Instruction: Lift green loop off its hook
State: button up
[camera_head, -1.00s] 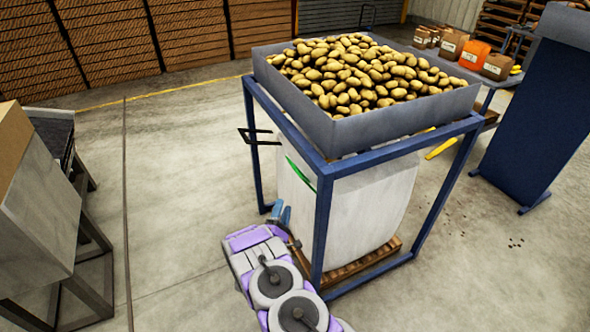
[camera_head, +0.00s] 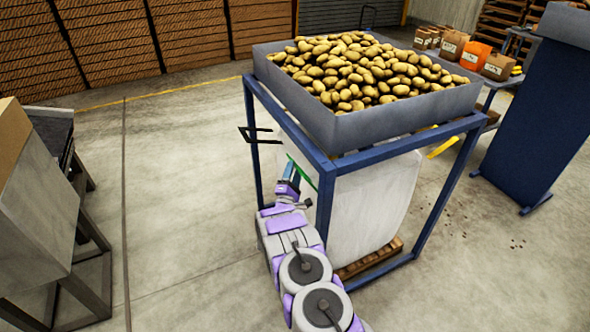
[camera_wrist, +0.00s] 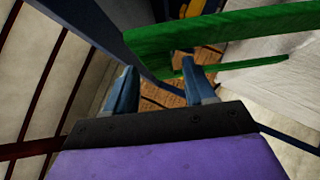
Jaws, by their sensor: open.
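The green loop (camera_head: 305,173) shows as a thin green strip at the upper left corner of the white bulk bag (camera_head: 375,205). In the wrist view the loop (camera_wrist: 225,32) is two flat green strands crossing the upper right. My gripper (camera_head: 291,164) is at the bag's left corner, close to the loop. In the wrist view my gripper (camera_wrist: 157,76) is open, with no object held between its fingers. Its right finger overlaps the strands in the picture; I cannot tell whether it touches them. A black bracket (camera_head: 255,135) sticks out left of the frame; the loop's hook is not clearly distinguishable.
A blue frame (camera_head: 327,215) stands around the bag and carries a grey hopper (camera_head: 400,117) full of potatoes. A wooden pallet (camera_head: 370,260) lies under the bag. A grey machine (camera_head: 35,200) stands at left. The floor between is clear.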

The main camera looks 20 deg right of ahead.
aim_at(296, 166)
jog(key=shift+x, duration=1.5)
jog(key=shift+s+d+f, duration=0.1)
jog(key=shift+d, duration=0.05)
grip_shut()
